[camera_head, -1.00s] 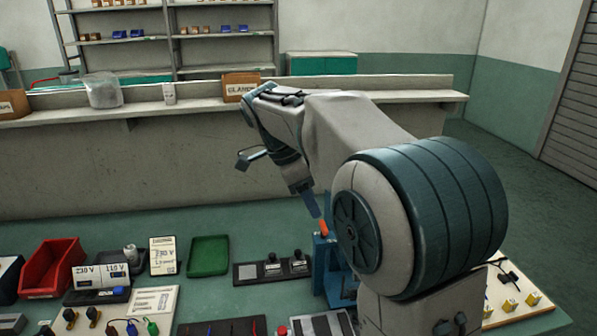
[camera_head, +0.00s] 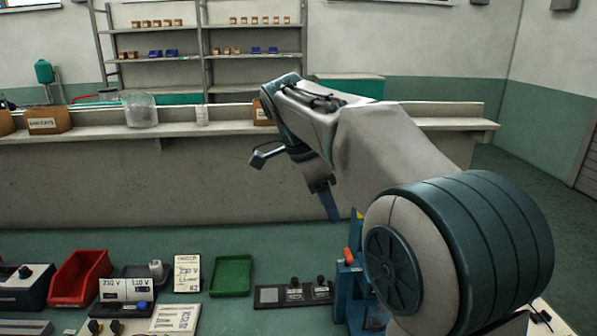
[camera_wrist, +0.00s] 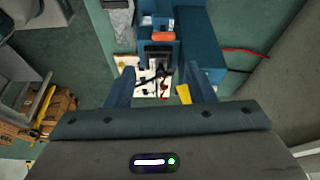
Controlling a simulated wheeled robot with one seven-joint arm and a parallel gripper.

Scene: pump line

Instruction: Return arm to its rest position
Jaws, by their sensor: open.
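My arm reaches across the bench in the head view, bent at the elbow, with my gripper (camera_head: 331,208) hanging downward above the blue fixture (camera_head: 343,285). The wrist view shows both fingers of my gripper (camera_wrist: 160,90) spread apart with nothing held between them. The blue fixture (camera_wrist: 200,45) with its orange piece (camera_wrist: 163,36) shows beyond the fingertips. In the head view the orange piece (camera_head: 347,255) is below my gripper, clearly apart from it. My arm hides part of the fixture and the bench's right side.
A red bin (camera_head: 80,278), a green tray (camera_head: 231,275) and a dark switch panel (camera_head: 268,296) stand on the bench left of my arm. A long ledge (camera_head: 225,127) with boxes runs behind. In the wrist view, cartons (camera_wrist: 50,108) are at left.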

